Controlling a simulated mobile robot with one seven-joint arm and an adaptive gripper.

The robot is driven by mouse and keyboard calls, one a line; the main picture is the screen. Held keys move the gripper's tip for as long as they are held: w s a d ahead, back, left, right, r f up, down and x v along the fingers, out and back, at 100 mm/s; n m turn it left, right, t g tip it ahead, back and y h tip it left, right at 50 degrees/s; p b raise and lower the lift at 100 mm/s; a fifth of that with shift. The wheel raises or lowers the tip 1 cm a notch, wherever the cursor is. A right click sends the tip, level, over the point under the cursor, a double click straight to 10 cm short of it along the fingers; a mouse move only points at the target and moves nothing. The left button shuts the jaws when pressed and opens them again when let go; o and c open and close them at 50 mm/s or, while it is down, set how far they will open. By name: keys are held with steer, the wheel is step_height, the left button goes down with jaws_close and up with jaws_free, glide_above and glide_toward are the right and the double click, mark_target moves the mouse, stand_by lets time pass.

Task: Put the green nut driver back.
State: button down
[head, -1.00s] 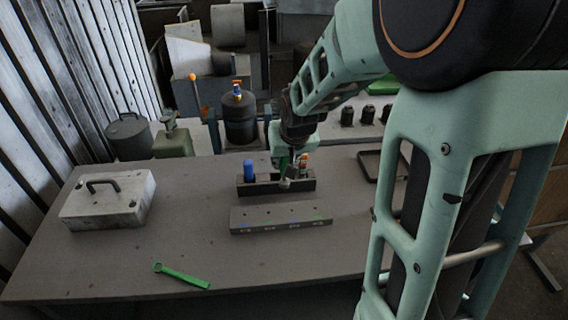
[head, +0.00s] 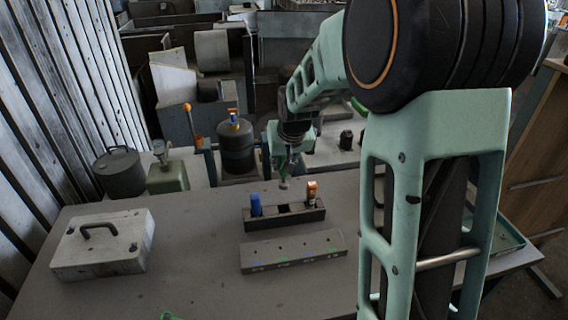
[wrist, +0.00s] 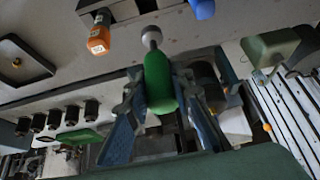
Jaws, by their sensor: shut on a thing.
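The green nut driver (wrist: 160,84) is held by its handle between the fingers of my gripper (wrist: 158,100). Its grey socket end points towards the dark holder block in the wrist view. In the head view, my gripper (head: 287,162) is beyond and above the holder (head: 268,221), with the driver's grey end apart from it. The holder carries a blue-handled driver (head: 255,204) on the left and an orange-handled one (head: 311,192) on the right. An empty opening (head: 284,208) shows between them. My fingers hide part of the green handle.
A grey block with coloured marks (head: 293,252) lies in front of the holder. A metal box (head: 103,243) stands at the left, and a green tool (head: 170,316) is cut off at the bottom edge. A dark canister (head: 236,150) stands behind the table.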

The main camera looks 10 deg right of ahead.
mark_target(284, 182)
step_height(284, 182, down, 7)
steer(key=b, duration=0.4)
steer(key=shift+r, duration=0.15)
steer(key=shift+f+b, duration=0.6)
steer(key=shift+f+b, duration=0.25)
steer(key=shift+b, duration=0.3)
steer(key=shift+f+b, duration=0.8)
steer(key=shift+f, duration=0.1)
steer(key=shift+f, duration=0.1)
steer(key=shift+f+b, duration=1)
steer(key=shift+f, duration=0.05)
steer(key=shift+f+b, duration=0.55)
